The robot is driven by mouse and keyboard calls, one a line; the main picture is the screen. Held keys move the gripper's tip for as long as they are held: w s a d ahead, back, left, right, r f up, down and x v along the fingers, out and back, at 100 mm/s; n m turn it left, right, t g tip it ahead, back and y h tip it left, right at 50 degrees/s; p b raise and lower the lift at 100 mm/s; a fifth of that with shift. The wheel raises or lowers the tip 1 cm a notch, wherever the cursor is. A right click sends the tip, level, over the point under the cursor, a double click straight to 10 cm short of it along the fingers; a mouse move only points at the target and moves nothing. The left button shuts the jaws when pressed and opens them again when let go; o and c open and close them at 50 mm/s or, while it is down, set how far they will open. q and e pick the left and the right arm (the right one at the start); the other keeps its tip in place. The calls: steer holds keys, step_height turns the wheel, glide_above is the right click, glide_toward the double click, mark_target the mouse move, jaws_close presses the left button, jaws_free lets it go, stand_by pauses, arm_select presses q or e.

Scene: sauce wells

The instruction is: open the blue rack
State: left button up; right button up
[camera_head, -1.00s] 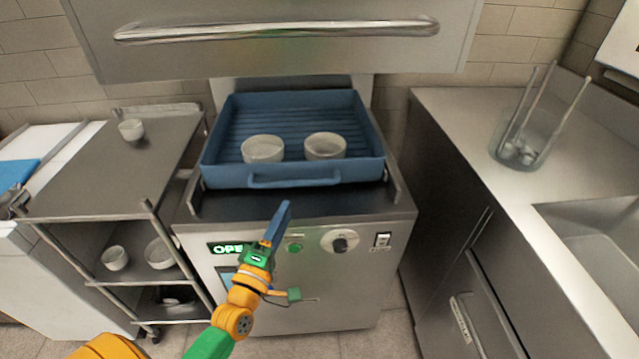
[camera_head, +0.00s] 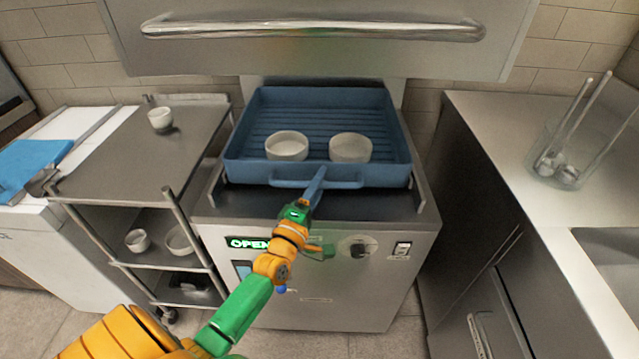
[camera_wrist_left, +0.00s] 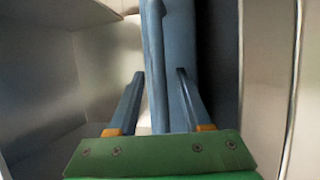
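The blue rack (camera_head: 240,165) is a ribbed tray with a front handle (camera_head: 290,183), on top of the steel machine under the raised hood. Two white bowls (camera_head: 287,146) (camera_head: 350,148) stand in it. My left gripper (camera_head: 317,178) is at the handle, near its middle. In the left wrist view its two fingers (camera_wrist_left: 158,95) are apart, with the blue handle bar (camera_wrist_left: 153,50) between them. A gap shows beside the bar, so the fingers do not look closed on it. My right gripper is not in view.
The machine front (camera_head: 330,280) has a lit "OPEN" display (camera_head: 248,243), a knob and a switch. A steel cart (camera_head: 130,150) with small bowls stands left. A counter (camera_head: 510,140) with a glass of utensils (camera_head: 560,155) and a sink are right. The hood (camera_head: 310,50) overhangs behind.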

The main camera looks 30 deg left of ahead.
arm_select(q)
jaws_close()
steer(key=shift+r, duration=0.1)
stand_by(1.2)
